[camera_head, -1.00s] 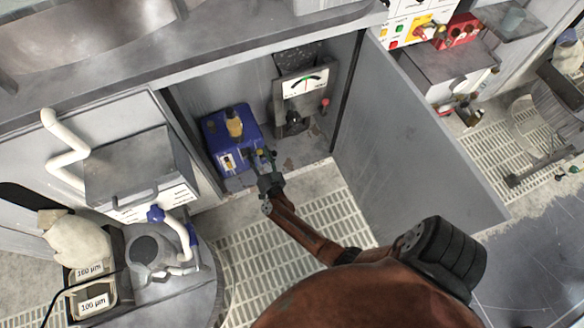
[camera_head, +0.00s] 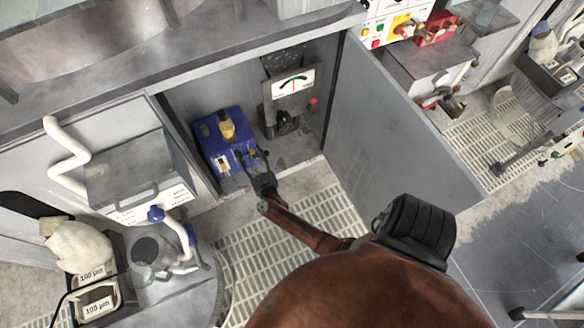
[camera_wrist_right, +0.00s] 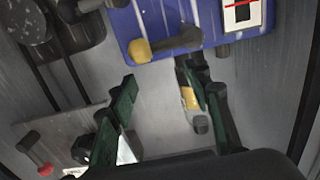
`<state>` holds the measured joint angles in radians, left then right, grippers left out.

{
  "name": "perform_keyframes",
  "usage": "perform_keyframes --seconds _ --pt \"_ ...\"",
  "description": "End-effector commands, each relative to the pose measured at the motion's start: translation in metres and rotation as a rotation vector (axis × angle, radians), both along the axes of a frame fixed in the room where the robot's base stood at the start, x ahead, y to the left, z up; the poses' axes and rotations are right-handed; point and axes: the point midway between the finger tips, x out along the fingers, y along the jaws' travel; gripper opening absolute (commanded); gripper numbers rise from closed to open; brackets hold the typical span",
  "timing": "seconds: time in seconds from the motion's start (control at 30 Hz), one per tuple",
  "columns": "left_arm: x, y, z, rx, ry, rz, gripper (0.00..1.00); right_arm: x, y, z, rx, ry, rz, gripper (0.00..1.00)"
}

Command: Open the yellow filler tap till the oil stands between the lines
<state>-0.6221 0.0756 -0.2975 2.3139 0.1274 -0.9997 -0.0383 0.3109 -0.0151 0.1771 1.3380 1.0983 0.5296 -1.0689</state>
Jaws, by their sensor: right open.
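A blue oil unit (camera_head: 212,143) stands in the open bay in the head view, with a yellow-topped fitting (camera_head: 227,130) on it. A white label (camera_head: 223,162) is on its front; the oil level is too small to read. In the right wrist view the blue unit (camera_wrist_right: 215,36) is at the top, with a yellow knob (camera_wrist_right: 139,50) on a grey stem. A second yellowish part (camera_wrist_right: 188,97) is beside the right finger; I cannot tell which is the tap. My right gripper (camera_head: 257,164) is open in front of the unit, its fingers (camera_wrist_right: 159,76) apart. My left gripper is out of view.
A grey panel (camera_head: 400,130) borders the bay on the right. A grey box (camera_head: 135,170) stands left. Grated floor (camera_head: 325,210) lies in front.

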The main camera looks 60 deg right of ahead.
Motion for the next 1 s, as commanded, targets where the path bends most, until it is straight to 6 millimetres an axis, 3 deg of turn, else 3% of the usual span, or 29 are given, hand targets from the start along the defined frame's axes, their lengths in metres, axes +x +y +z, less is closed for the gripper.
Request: perform_keyframes --seconds 0.4,0.67,1.0 --pt "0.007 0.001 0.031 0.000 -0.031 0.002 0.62 -0.052 0.036 0.004 0.003 -0.002 0.003 0.45" --pt "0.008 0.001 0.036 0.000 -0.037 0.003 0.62 -0.071 0.071 -0.025 0.040 0.110 0.241 0.45" --pt "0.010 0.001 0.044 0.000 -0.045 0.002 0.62 -0.110 0.105 -0.061 0.101 0.278 0.433 0.45"
